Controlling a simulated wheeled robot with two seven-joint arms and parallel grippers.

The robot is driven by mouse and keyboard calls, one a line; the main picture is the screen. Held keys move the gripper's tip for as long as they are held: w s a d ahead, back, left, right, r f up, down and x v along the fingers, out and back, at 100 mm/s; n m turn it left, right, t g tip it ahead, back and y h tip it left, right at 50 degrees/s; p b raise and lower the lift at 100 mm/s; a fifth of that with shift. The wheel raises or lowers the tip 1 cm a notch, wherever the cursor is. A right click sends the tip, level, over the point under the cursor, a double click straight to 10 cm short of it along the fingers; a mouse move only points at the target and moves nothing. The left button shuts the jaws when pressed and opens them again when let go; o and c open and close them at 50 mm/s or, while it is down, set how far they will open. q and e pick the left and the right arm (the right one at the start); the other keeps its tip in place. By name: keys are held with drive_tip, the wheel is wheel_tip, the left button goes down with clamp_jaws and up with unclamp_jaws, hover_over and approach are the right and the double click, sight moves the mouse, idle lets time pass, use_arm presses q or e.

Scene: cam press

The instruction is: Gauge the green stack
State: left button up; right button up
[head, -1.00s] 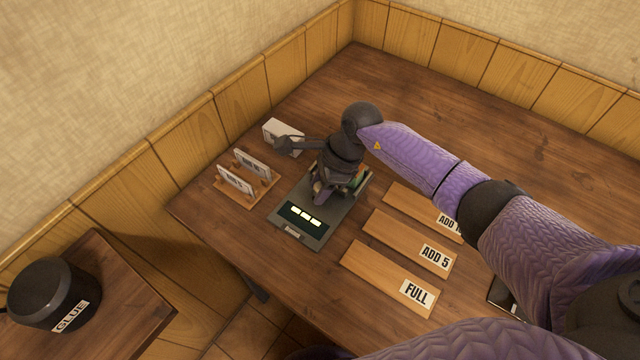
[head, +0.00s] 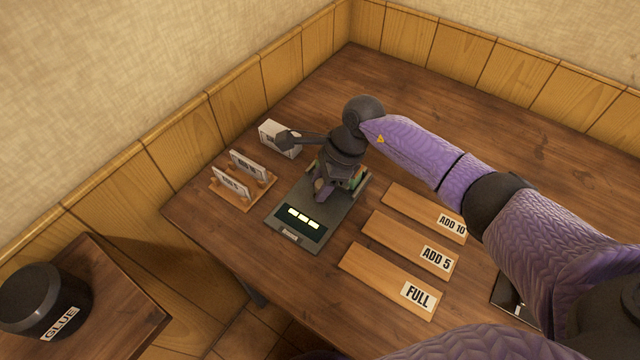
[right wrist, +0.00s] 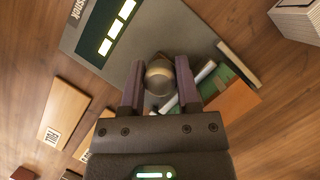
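The grey press gauge (head: 279,216) lies on the table, its dark display (head: 304,217) showing three lit bars. My right gripper (right wrist: 159,85) is down over the gauge plate. Its fingers stand on both sides of a round metallic knob (right wrist: 159,75), which fills the gap and appears gripped. Green pieces (right wrist: 216,90), with white and orange ones beside them, lie on the plate right of the fingers in the right wrist view. In the head view the green (head: 358,181) is mostly hidden behind my gripper. My left gripper is not in view.
Wooden boards marked ADD 10 (head: 410,204), ADD 5 (head: 396,238) and FULL (head: 375,276) lie to the right. A rack with white cards (head: 240,200) and a white block (head: 272,141) stand left. A GLUE pot (head: 42,295) is on a side table. The table's back is clear.

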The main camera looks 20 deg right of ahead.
drive_tip(key=shift+o, duration=0.7)
drive_tip(key=p+v, duration=0.2)
drive_tip(key=v, duration=0.8)
